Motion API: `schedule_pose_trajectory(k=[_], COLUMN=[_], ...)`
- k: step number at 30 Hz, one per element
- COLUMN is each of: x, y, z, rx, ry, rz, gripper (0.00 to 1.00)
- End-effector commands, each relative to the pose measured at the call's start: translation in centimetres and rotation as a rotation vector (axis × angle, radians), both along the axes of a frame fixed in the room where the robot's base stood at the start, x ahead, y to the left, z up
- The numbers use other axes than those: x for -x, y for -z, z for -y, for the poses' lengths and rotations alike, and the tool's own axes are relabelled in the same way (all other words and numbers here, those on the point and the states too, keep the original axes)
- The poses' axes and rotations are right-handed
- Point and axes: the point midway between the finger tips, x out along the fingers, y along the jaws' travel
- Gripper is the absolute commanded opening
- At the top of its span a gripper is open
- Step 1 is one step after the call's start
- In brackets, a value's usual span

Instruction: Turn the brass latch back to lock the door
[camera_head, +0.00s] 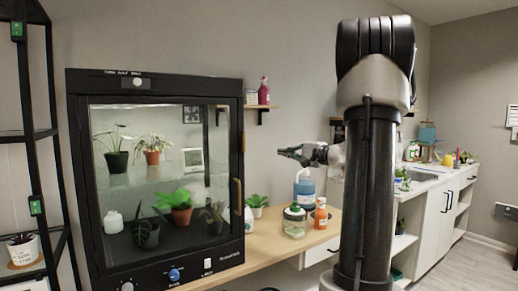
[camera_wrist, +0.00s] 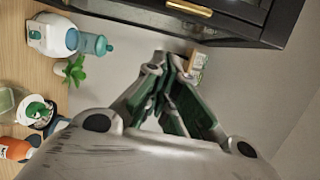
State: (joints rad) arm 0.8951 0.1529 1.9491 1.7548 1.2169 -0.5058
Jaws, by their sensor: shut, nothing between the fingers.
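The black cabinet (camera_head: 150,76) has a glass door that looks shut. A brass piece, the latch or the handle (camera_head: 237,192), stands upright on the door's right edge. A brass bar (camera_wrist: 190,8) also shows at the top of the wrist view on the dark door frame. I cannot tell its exact turn. My gripper (camera_head: 281,152) is shut and empty, in the air to the right of the cabinet and above the bench. It is apart from the brass piece. Its closed fingers (camera_wrist: 172,62) point toward the wall in the wrist view.
A wooden bench (camera_head: 262,240) holds a blue-filled bottle (camera_head: 305,190), an orange bottle (camera_head: 321,214), a green-lidded jar (camera_head: 294,222) and a small plant (camera_head: 257,201). A wall shelf (camera_head: 262,107) carries a pink bottle (camera_head: 263,92). A black rack (camera_head: 55,130) stands at the left.

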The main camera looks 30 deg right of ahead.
Motion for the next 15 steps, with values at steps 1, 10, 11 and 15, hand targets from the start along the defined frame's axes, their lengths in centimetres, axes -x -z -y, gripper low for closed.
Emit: schedule_pose_trajectory(k=[1,10,11,15], x=[-0.2,-0.17,-0.16,-0.37], y=[-0.56,-0.69,-0.68,-0.66], z=[0.03,-0.18,-0.19,-0.26], rx=[0.005,0.045,0.045,0.044], ry=[0.007,0.0,0.0,0.0], rz=[0.026,0.044,0.043,0.042], gripper=[0.0,0.0,0.0,0.0])
